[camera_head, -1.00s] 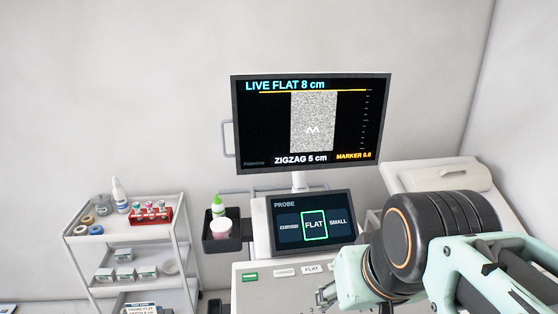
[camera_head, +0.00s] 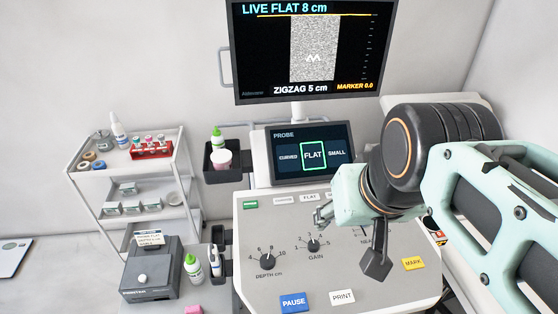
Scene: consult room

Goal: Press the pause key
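The blue PAUSE key (camera_head: 293,303) is at the front edge of the grey console panel (camera_head: 290,275), near the bottom of the view. The white PRINT key (camera_head: 342,297) is just right of it, and the yellow MARK key (camera_head: 413,263) is further right. My gripper (camera_head: 322,214) is over the upper part of the panel, above and to the right of the PAUSE key and apart from it. It is small and side-on here, so its finger opening does not show clearly. The monitor (camera_head: 310,50) reads LIVE FLAT 8 cm.
DEPTH (camera_head: 267,261) and GAIN (camera_head: 313,244) knobs stand up from the panel. A probe screen (camera_head: 311,183) with FLAT framed is behind. Bottles and a grey box (camera_head: 150,270) are left of the console, with a white trolley (camera_head: 135,162) beyond.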

